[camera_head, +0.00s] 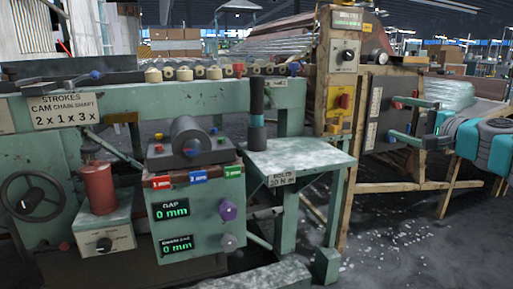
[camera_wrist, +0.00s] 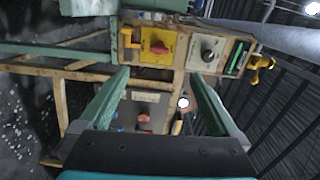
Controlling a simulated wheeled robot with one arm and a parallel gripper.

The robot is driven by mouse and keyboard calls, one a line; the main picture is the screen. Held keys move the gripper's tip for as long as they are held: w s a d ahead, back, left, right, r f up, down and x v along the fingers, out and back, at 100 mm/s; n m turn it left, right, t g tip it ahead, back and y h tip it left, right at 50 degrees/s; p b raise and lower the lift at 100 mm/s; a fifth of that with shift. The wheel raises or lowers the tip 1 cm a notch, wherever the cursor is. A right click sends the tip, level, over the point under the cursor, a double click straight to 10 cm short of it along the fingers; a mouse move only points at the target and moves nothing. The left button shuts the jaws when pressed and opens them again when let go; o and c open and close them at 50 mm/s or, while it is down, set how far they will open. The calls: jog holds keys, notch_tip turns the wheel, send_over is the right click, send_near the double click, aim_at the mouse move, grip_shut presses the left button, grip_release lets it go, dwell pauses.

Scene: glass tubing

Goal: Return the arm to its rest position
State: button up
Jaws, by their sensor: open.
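My arm (camera_head: 487,140) reaches in from the right edge in the head view, teal and black. My gripper (camera_head: 393,119) points left, with its two green fingers spread apart and nothing between them. The wrist view shows the same open fingers (camera_wrist: 158,75) with a clear gap. Beyond them is the control post (camera_head: 339,75), tilted in the wrist view, with a red knob on a yellow plate (camera_wrist: 152,58) and a black knob on a grey plate (camera_wrist: 195,54). I cannot tell exactly how far the fingertips are from the post and cabinet.
A wood-framed cabinet (camera_head: 372,150) stands behind my gripper. A green side table (camera_head: 300,160) and a machine box with two displays (camera_head: 196,217) stand to the left.

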jog(key=s+a+n+g+y+p, duration=0.1)
jog(key=s+a+n+g, duration=0.15)
jog(key=a, duration=0.55)
jog(key=s+a+n+g+y+p, duration=0.1)
jog(key=s+a+n+g+y, duration=0.15)
jog(key=a, duration=0.65)
jog(key=s+a+f+n+g+h+p, duration=0.35)
jog(key=s+a+f+n+g, duration=0.25)
jog(key=s+a+f, duration=0.55)
jog(key=s+d+f+g+h+p, duration=0.1)
jog(key=s+f, duration=0.3)
jog(key=s, duration=0.5)
jog(key=s+d+f+n+g+h+p, duration=0.1)
jog(key=s+d+f+g+h+p, duration=0.1)
jog(key=s, duration=0.7)
jog(key=s+d+f+n+g+h+p, duration=0.1)
jog(key=s+d+f+g+h+p, duration=0.1)
jog(key=s+f, duration=0.5)
jog(key=shift+s+d+g+h, duration=0.8)
jog(key=shift+s+d+g, duration=0.35)
jog(key=shift+g, duration=0.05)
